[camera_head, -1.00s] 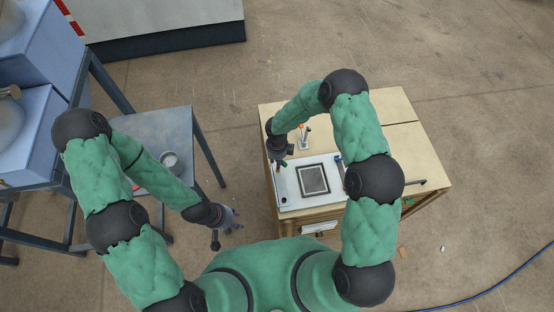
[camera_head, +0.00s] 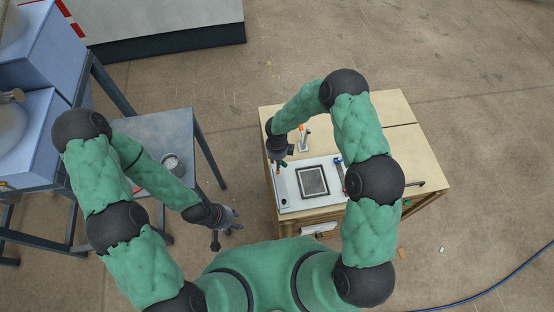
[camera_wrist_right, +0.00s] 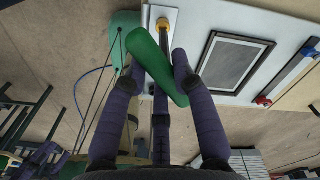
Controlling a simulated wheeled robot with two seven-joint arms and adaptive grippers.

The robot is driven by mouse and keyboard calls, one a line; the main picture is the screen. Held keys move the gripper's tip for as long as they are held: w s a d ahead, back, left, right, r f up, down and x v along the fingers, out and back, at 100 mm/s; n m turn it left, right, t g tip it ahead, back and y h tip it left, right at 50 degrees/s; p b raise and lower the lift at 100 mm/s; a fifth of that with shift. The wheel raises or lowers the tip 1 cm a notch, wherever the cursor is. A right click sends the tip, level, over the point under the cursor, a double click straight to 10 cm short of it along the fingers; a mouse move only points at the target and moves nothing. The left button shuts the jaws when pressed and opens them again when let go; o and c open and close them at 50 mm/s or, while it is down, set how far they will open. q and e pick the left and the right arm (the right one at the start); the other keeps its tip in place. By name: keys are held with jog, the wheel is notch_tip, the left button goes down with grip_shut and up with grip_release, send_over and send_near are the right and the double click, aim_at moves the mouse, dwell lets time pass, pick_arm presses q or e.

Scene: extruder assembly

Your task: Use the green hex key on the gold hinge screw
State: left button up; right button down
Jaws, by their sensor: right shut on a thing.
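The green hex key (camera_wrist_right: 157,68) is in the right wrist view, its thick green body between the fingers of my right gripper (camera_wrist_right: 158,72). My right gripper is shut on it. The gold hinge screw (camera_wrist_right: 163,23) shows as a small gold ring on the pale panel, just beyond the far end of the key. I cannot tell whether the key's tip touches the screw. In the head view, my right gripper (camera_head: 281,162) is over the left edge of the white panel (camera_head: 288,191). My left gripper (camera_head: 228,222) is open and empty, away from the bench.
The panel, with a dark framed screen (camera_head: 312,181), lies on a wooden bench (camera_head: 410,150). A small white-and-orange item (camera_head: 305,138) stands behind it. A grey table (camera_head: 178,130) with a round container (camera_head: 171,162) is at the left. Floor separates table and bench.

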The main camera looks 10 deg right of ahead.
jog(key=shift+r+p, duration=2.05)
jog(key=shift+r, duration=0.45)
